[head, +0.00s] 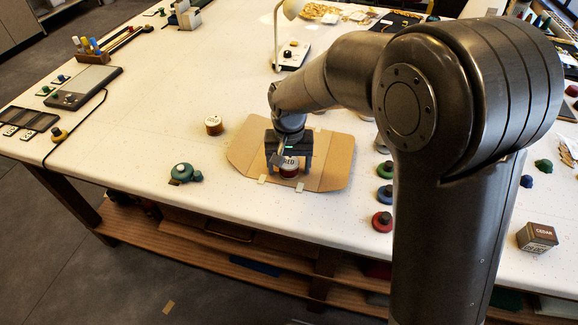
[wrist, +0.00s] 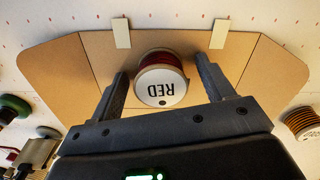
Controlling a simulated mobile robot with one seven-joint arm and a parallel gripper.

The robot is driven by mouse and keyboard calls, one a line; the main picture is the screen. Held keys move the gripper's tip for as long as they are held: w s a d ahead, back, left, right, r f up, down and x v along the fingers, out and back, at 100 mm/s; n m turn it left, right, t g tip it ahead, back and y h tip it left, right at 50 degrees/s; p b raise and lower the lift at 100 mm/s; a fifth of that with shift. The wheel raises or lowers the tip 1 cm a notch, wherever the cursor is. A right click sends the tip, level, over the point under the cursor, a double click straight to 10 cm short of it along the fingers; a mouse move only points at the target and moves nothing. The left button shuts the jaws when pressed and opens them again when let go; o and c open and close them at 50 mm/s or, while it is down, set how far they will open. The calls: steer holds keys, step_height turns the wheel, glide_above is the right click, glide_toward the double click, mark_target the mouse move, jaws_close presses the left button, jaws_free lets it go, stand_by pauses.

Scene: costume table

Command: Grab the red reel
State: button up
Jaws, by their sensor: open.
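The red reel (head: 289,168) stands on an unfolded sheet of brown cardboard on the table. Its white top is labelled RED, and dark red thread shows on its side. In the wrist view the red reel (wrist: 161,85) lies ahead of and between the two fingers, its label upside down. My gripper (head: 288,165) is open over the cardboard, one finger on each side of the reel. In the wrist view my gripper (wrist: 161,80) shows a gap between each finger and the reel. I cannot tell how high the fingertips are above the cardboard.
The cardboard sheet (head: 335,165) has raised-looking side flaps and pale tape tabs. Another labelled reel (head: 214,125) stands to its left. A green item (head: 184,173) is at the front edge. Several coloured knobs (head: 382,221) stand on the right beside my arm. The table's middle left is clear.

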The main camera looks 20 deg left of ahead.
steer(key=c, duration=1.1)
steer(key=shift+o, duration=0.2)
steer(key=shift+r, duration=0.15)
